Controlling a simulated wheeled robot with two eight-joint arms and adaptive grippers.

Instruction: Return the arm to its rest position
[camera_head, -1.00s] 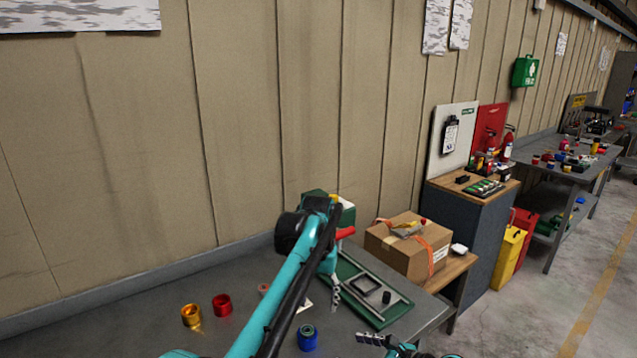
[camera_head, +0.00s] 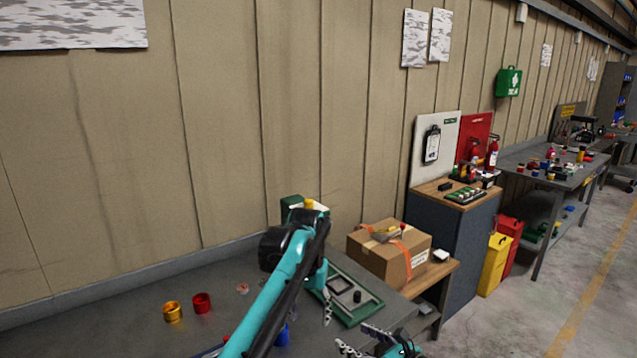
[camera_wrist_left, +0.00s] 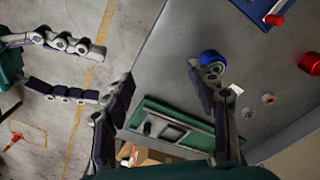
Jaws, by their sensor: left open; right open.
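My left arm crosses the lower middle of the head view above the grey workbench (camera_head: 235,275). My left gripper (camera_wrist_left: 164,76) is open in the left wrist view, with its two fingers wide apart and nothing between them. In the head view one of its fingers hangs in front of the green tray (camera_head: 348,316), and the rest is partly hidden by the arm. My right gripper (camera_head: 358,340) is at the bottom edge of the head view, beyond the bench's front corner. It also shows in the left wrist view (camera_wrist_left: 92,72), fingers apart and empty.
A gold cup (camera_head: 172,312) and a red cup (camera_head: 201,303) stand on the bench. A blue cup (camera_wrist_left: 210,58) is close beside a left finger in the wrist view. A cardboard box (camera_head: 380,262) and a dark cabinet (camera_head: 455,235) stand to the right. Floor is free further right.

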